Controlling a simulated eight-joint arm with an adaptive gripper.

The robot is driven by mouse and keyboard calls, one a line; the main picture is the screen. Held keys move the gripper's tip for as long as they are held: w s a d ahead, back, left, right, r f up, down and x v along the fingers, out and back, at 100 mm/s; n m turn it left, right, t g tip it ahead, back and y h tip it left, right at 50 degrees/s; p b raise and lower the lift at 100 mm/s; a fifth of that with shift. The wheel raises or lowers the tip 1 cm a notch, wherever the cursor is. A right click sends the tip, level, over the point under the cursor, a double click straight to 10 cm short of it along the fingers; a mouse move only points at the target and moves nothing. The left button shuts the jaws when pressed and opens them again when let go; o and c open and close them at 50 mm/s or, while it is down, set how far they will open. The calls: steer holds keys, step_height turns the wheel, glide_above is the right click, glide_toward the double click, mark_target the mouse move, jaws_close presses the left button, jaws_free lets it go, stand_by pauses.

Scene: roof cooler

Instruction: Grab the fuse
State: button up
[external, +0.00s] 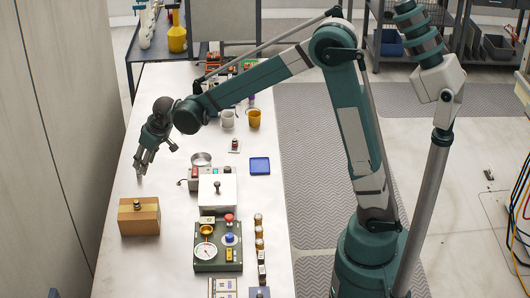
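My gripper (141,166) hangs above the left part of the white table (150,115), fingers pointing down and left. It is small and dark here, so I cannot tell how far apart the fingers are; I see nothing held between them. I cannot pick out the fuse for sure. Several small brown and dark cylinders (259,232) stand in a row along the table's right edge, right of the green panel. A small red-topped item (235,145) sits on a white pad near the middle. Both lie to the right of my gripper, well apart from it.
A white box (217,191), a green gauge panel (204,264), a metal dish (201,159), a blue tray (260,166) and a yellow cup (254,119) stand to the right. The table's upper left is clear.

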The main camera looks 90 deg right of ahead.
steer(key=w+d+f+p, duration=0.1)
steer(key=w+d+f, duration=0.1)
steer(key=d+f, duration=0.2)
steer(key=w+d+f+m+p, duration=0.1)
steer(key=w+d+f+p, duration=0.1)
steer(key=d, duration=0.6)
step_height(320, 180, down, 2)
steer(key=shift+w+d+f+m+g, duration=0.1)
steer(key=shift+w+d+m+g, duration=0.2)
steer(key=shift+w+d, duration=0.15)
steer(key=shift+f, duration=0.1)
steer(key=shift+x, duration=1.15)
steer(key=shift+f, duration=0.15)
steer(key=shift+x, duration=2.5)
steer(key=shift+a, duration=0.1)
steer(key=shift+c, duration=0.6)
steer(key=c, duration=0.9)
